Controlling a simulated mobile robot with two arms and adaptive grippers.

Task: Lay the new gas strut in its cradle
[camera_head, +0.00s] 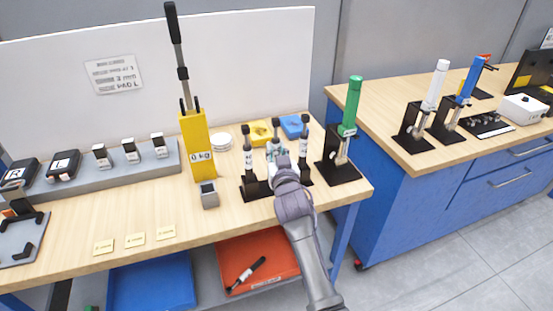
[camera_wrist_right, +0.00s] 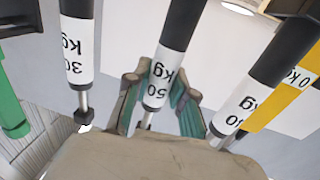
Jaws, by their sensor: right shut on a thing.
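Three black gas struts with white kg labels stand upright in a black rack (camera_head: 257,191) on the wooden bench. My right gripper (camera_head: 275,155) is shut on the middle strut, whose label reads 50 kg in the right wrist view (camera_wrist_right: 158,80). A 30 kg strut (camera_wrist_right: 78,50) stands beside it, and another strut (camera_wrist_right: 250,90) on the other side has a partly unreadable label. From the head view I cannot tell whether the held strut still touches the rack. A grey plate with black brackets (camera_head: 37,250), perhaps the cradle, lies at the far left. My left gripper is not in view.
A green-handled tool (camera_head: 352,100) stands close on the right. A red bin (camera_head: 285,247) below holds a loose strut. The front bench has three yellow labels (camera_head: 135,239).

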